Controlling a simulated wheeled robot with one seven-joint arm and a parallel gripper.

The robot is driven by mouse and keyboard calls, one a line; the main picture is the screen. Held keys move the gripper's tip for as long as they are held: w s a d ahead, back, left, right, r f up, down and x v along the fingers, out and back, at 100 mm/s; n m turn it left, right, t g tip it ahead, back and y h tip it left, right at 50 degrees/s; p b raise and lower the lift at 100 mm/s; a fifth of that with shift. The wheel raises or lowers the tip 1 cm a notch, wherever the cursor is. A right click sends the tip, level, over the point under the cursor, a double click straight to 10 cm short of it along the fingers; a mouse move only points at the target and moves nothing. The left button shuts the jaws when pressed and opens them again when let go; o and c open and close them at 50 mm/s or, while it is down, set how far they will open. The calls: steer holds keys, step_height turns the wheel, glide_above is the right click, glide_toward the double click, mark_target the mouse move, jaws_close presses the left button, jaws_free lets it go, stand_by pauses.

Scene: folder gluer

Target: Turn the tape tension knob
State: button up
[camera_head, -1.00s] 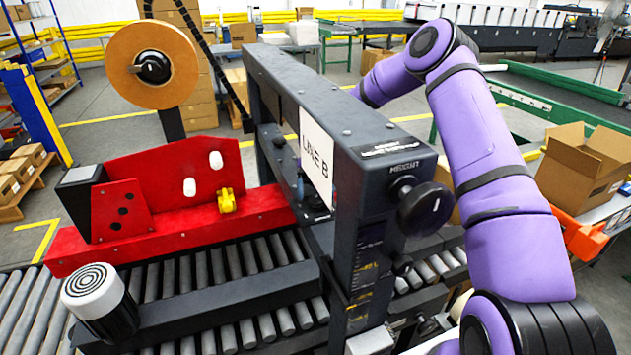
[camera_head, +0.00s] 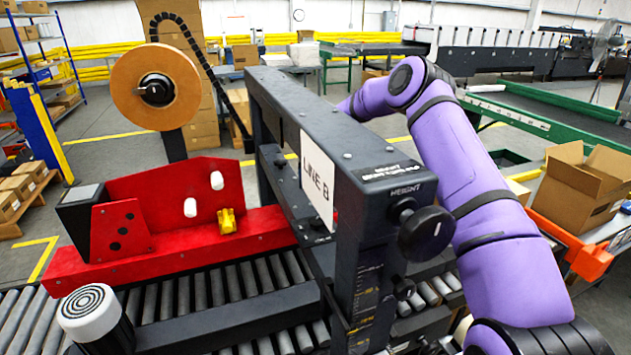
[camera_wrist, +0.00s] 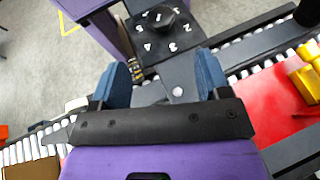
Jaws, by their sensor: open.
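In the wrist view, a black knob (camera_wrist: 152,22) sits on a dark plate with white numbers around it. No label beside it is readable. My gripper (camera_wrist: 164,80) is open, with its two blue fingers apart and nothing seen between them but a grey plate with a bolt. The knob lies beyond the fingertips, near the top edge, not touched. In the head view my gripper is hidden behind the dark gantry (camera_head: 330,135). The tape reel (camera_head: 183,82) has a black hub knob (camera_head: 157,89) with a white mark. Another black knob (camera_head: 427,234), under the word HEIGHT, is on the gantry's end.
A red tape head (camera_head: 165,245) with a yellow part (camera_head: 227,221) stands over the rollers (camera_head: 240,282). The yellow part also shows in the wrist view (camera_wrist: 308,78). A white-topped cylinder (camera_head: 95,312) stands at front left. An open carton (camera_head: 585,190) stands at the right.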

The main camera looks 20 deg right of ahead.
step_height(320, 180, down, 3)
steer(key=s+d+m+t+y, duration=0.1)
steer(key=s+d+m+y, duration=0.1)
steer(key=y, duration=0.1)
steer(key=m+t+y, duration=0.6)
steer(key=m+t, duration=1)
glide_toward(320, 219)
steer(key=shift+h, duration=0.4)
steer(key=x, duration=0.9)
steer(key=shift+s+a+r, duration=0.1)
steer(key=shift+a+r, duration=0.1)
steer(key=shift+r, duration=0.1)
steer(key=c, duration=0.9)
